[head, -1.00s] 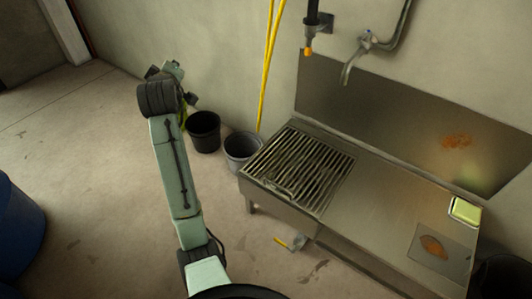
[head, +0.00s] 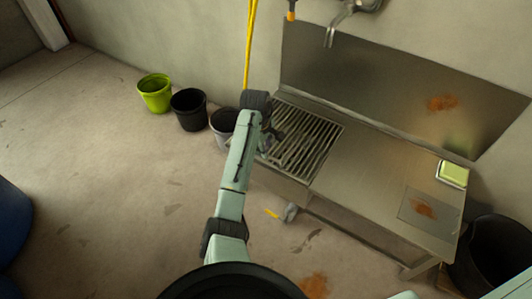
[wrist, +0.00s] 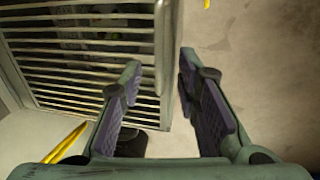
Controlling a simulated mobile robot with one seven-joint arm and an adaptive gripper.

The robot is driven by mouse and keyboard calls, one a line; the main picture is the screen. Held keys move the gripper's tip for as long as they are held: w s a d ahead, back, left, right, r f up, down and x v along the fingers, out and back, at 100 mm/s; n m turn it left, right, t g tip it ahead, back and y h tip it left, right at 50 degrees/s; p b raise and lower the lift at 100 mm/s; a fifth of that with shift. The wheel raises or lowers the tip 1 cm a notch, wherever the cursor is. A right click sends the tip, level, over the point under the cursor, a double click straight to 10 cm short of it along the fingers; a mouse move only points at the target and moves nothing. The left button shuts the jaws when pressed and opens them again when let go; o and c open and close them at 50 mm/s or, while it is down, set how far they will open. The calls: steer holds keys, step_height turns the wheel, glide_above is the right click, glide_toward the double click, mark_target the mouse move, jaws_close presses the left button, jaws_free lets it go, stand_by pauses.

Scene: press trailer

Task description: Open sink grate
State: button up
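The sink grate (head: 305,138) is a set of metal bars lying flat over the basin at the left end of the steel sink (head: 365,180). It also fills the upper left of the wrist view (wrist: 75,48), with its bars and rim edge showing. My gripper (wrist: 158,85) is open, with nothing between its fingers. In the wrist view its left finger overlaps the grate's edge and its right finger is over the floor. In the head view my gripper is at the grate's left side, partly hidden by my arm. I cannot tell whether it touches the grate.
Green (head: 155,93), black (head: 189,109) and grey (head: 223,122) buckets stand along the wall left of the sink. A yellow hose (head: 249,50) hangs behind. A faucet (head: 333,28) is above the sink. A sponge (head: 453,173) lies at the right end.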

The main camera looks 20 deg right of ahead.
steer(key=shift+w+d+f, duration=0.15)
steer(key=shift+d+f, duration=0.05)
steer(key=shift+f, duration=0.9)
steer(key=shift+w+d+f, duration=0.1)
steer(key=shift+d+f, duration=0.05)
steer(key=shift+f, duration=0.9)
jaws_close()
